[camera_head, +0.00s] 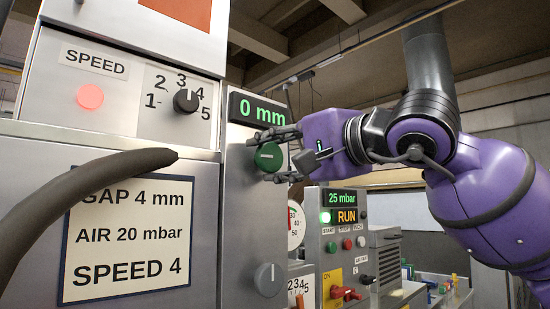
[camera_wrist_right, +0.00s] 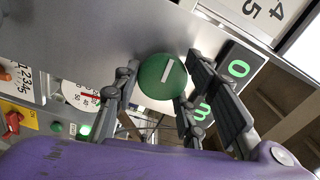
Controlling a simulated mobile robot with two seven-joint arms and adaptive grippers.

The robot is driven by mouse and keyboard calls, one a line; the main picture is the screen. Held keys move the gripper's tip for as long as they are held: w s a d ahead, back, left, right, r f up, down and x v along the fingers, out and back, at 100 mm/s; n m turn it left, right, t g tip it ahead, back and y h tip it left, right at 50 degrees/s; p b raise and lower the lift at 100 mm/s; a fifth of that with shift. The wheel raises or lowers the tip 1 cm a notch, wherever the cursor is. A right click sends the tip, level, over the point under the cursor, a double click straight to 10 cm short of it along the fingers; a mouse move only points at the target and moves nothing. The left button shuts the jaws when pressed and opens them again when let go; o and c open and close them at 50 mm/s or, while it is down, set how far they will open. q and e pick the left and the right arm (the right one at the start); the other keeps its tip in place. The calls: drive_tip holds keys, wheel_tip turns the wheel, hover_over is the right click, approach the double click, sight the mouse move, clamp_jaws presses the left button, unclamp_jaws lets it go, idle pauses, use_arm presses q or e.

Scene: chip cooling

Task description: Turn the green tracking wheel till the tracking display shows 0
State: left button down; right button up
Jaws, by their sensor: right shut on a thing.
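The green tracking wheel (camera_head: 268,157) is a round knob with a white line on its face, set on a grey metal panel. The tracking display (camera_head: 257,111) just above it reads 0 mm in green. My right gripper (camera_head: 275,157) comes in from the right with its fingers above and below the wheel, shut on it. In the right wrist view the wheel (camera_wrist_right: 162,77) sits between the two dark fingers (camera_wrist_right: 158,88). Part of the display (camera_wrist_right: 232,70) shows behind one finger there. My left gripper is not in view.
A grey dial (camera_head: 269,280) is lower on the same panel. A speed knob (camera_head: 187,101) points near 4. A sign (camera_head: 128,239) reads GAP 4 mm, AIR 20 mbar, SPEED 4. A control box display (camera_head: 343,198) reads 25 mbar. A dark curved hose-like part (camera_head: 75,195) crosses the lower left.

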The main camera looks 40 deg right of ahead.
drive_tip(key=shift+w+f, duration=0.1)
drive_tip(key=shift+f, duration=0.2)
drive_tip(key=o, duration=0.9)
drive_tip(key=shift+o, duration=1)
drive_tip(key=shift+d+r, duration=0.1)
drive_tip(key=shift+r, duration=0.05)
drive_tip(key=shift+s+r, duration=0.1)
drive_tip(key=shift+s, duration=0.45)
drive_tip(key=s, duration=1.1)
drive_tip(key=shift+d, duration=0.45)
